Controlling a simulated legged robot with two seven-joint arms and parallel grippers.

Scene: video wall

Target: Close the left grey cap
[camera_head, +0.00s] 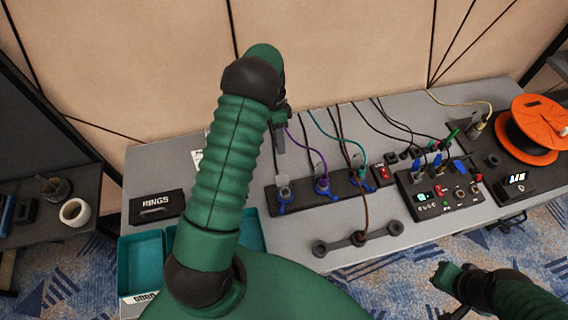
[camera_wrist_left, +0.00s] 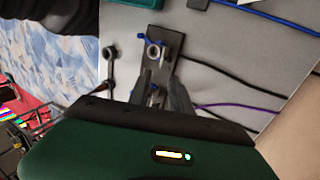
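The left grey cap (camera_head: 283,167) stands up at the left socket of a dark strip on the grey table. The socket has a light ring and a blue lever; in the left wrist view the socket (camera_wrist_left: 153,50) sits near the strip's end. My left gripper (camera_head: 279,140) is above and behind this end of the strip, pointing down. In the left wrist view its two fingers (camera_wrist_left: 160,78) are apart with nothing held between them, and a second socket shows beyond the gap. My right gripper (camera_head: 448,290) is low at the right, off the table; its finger opening is unclear.
Two more blue-ringed sockets with caps (camera_head: 321,172) continue along the strip, with purple, teal and dark cables behind. A dark bar with rings (camera_head: 358,239) lies in front. A RINGS box (camera_head: 156,206) and teal trays (camera_head: 141,262) are left; an orange reel (camera_head: 541,122) is right.

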